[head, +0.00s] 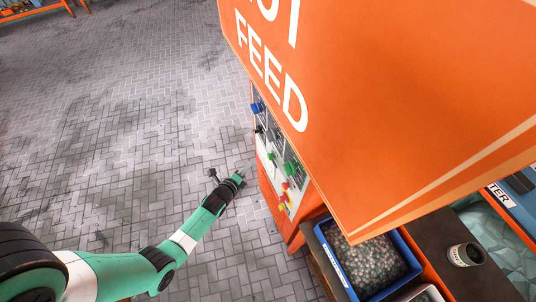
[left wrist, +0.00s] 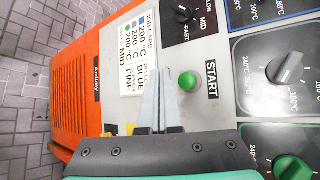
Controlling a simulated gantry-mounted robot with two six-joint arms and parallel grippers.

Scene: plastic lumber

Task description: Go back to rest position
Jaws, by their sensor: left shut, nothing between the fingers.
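My left gripper (head: 248,169) is at the end of the green and white arm, just left of the orange machine's control panel (head: 270,150). In the left wrist view its two grey fingers (left wrist: 157,75) are together with nothing between them. They point toward the panel between the job card (left wrist: 138,55) and the green START button (left wrist: 188,81). I cannot tell how large the gap to the panel is. My right gripper is not in view.
The large orange FEED hopper (head: 400,90) overhangs the panel on the right. Knobs, including a grey one (left wrist: 285,68) and a green one (left wrist: 292,166), stick out from the panel. A blue bin (head: 336,268) of pellets stands at lower right. Paved floor (head: 120,120) at left is clear.

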